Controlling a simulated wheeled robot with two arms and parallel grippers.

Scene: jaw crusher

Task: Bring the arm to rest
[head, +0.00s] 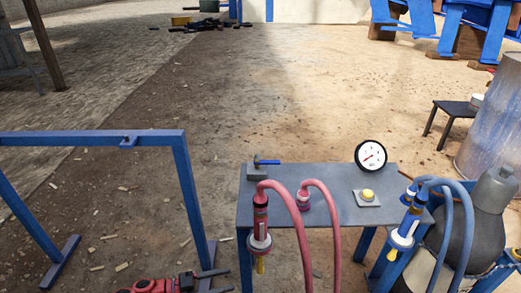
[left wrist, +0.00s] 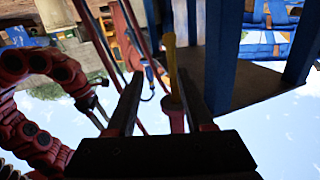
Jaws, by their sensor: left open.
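My left gripper (head: 190,281) shows at the bottom edge of the head view, its red arm partly cut off. It is low, left of the blue-legged table (head: 330,180). In the left wrist view the two dark fingers (left wrist: 160,84) stand apart, so it is open. A red hose tool with a yellow tip (head: 260,240) hangs at the table's left front side. In the left wrist view the yellow tip (left wrist: 170,62) appears between the fingers, but in the head view the tool stands apart, to the right. My right gripper is not in view.
A blue frame (head: 95,138) stands left of my left gripper. On the table are a gauge (head: 371,155), a yellow button (head: 368,194) and a blue-handled valve (head: 260,166). Blue hoses (head: 440,185) and a grey cylinder (head: 482,220) stand at right.

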